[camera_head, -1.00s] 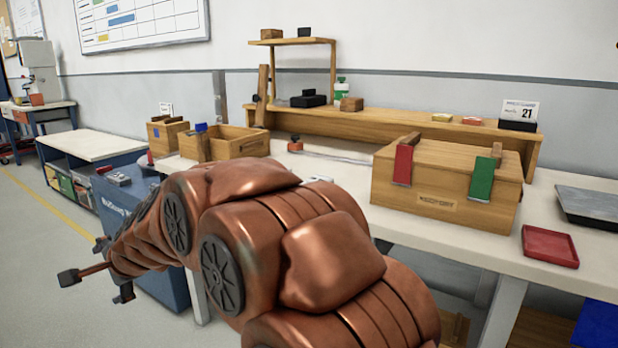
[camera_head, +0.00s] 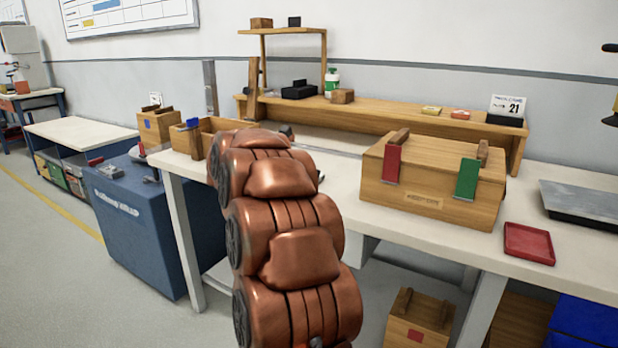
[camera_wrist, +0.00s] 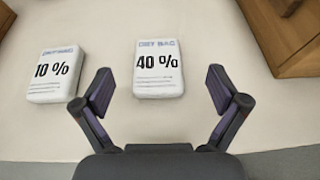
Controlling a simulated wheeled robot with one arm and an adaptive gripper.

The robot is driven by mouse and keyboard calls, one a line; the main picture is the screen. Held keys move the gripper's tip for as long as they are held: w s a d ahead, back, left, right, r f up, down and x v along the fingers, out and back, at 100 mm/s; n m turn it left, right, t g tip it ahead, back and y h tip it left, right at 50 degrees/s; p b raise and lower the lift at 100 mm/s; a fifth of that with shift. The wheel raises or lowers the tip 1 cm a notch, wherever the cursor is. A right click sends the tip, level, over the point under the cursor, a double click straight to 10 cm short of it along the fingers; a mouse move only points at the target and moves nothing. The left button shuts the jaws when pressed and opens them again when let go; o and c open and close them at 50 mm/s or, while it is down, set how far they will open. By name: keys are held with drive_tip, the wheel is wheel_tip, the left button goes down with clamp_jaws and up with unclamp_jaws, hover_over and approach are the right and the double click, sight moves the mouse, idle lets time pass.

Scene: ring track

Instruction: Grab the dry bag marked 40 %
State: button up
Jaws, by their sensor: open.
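The dry bag marked 40 % (camera_wrist: 158,82) is a white packet lying flat on the pale table top in the wrist view. My gripper (camera_wrist: 158,92) is open and empty, with its two dark fingers apart. In the picture the bag lies between and a little beyond the fingertips, not gripped. A second white bag marked 10 % (camera_wrist: 56,88) lies to the left, outside the left finger. In the head view my arm covers the part of the bench where I cannot see either bag or the gripper.
A wooden box with red and green straps (camera_head: 432,182) stands on the bench (camera_head: 560,276). A wooden box edge (camera_wrist: 292,45) shows at the upper right in the wrist view. A red tray (camera_head: 528,243) and a grey plate (camera_head: 585,202) lie to the right. A blue cabinet (camera_head: 150,235) stands left.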

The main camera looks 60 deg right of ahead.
drive_tip(key=shift+x, duration=1.2)
drive_tip(key=x, duration=0.4)
drive_tip(key=shift+w+a+f, duration=0.15)
drive_tip(key=shift+w+f, duration=0.05)
drive_tip(key=shift+f, duration=0.15)
drive_tip(key=shift+d+f, duration=0.1)
drive_tip(key=shift+d, duration=0.4)
drive_tip(key=c, duration=1.2)
